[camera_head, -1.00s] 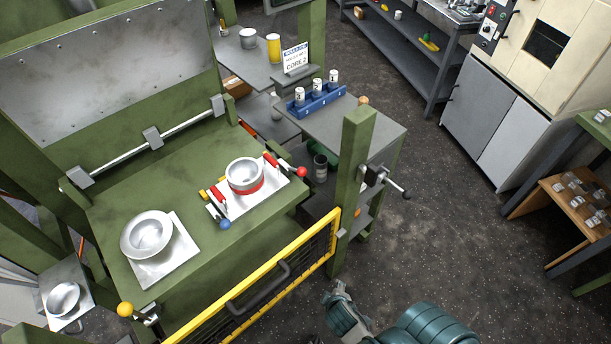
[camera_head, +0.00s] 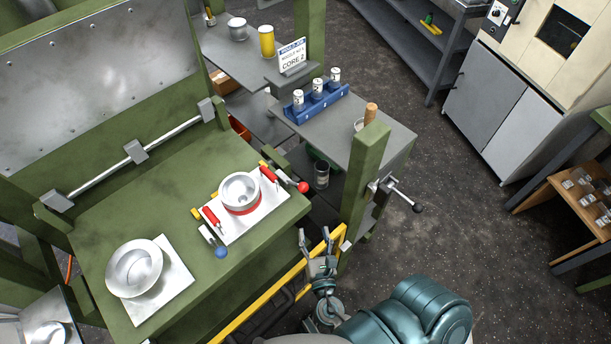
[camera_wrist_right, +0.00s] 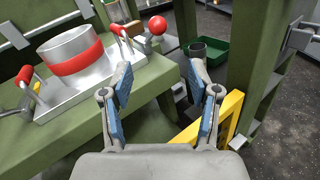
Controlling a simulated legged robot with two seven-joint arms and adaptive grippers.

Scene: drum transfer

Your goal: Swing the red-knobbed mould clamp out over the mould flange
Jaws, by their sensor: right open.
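The red-knobbed clamp ends in a red ball knob (camera_head: 303,187) at the right corner of the white mould plate (camera_head: 262,221). The knob also shows in the right wrist view (camera_wrist_right: 157,25), beyond and between my fingers. A second clamp with a blue knob (camera_head: 221,252) is at the plate's front left corner. My right gripper (camera_head: 317,240) is open and empty, in front of the press bed and over the yellow guard. Its fingers are wide apart in the wrist view (camera_wrist_right: 160,85). My left gripper is not in view.
A yellow-framed guard (camera_head: 275,292) runs along the bed's front edge. A green post (camera_head: 367,165) stands to the right of the bed. A silver bowl (camera_head: 134,268) sits on another plate at left. A green bin (camera_wrist_right: 212,62) lies behind.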

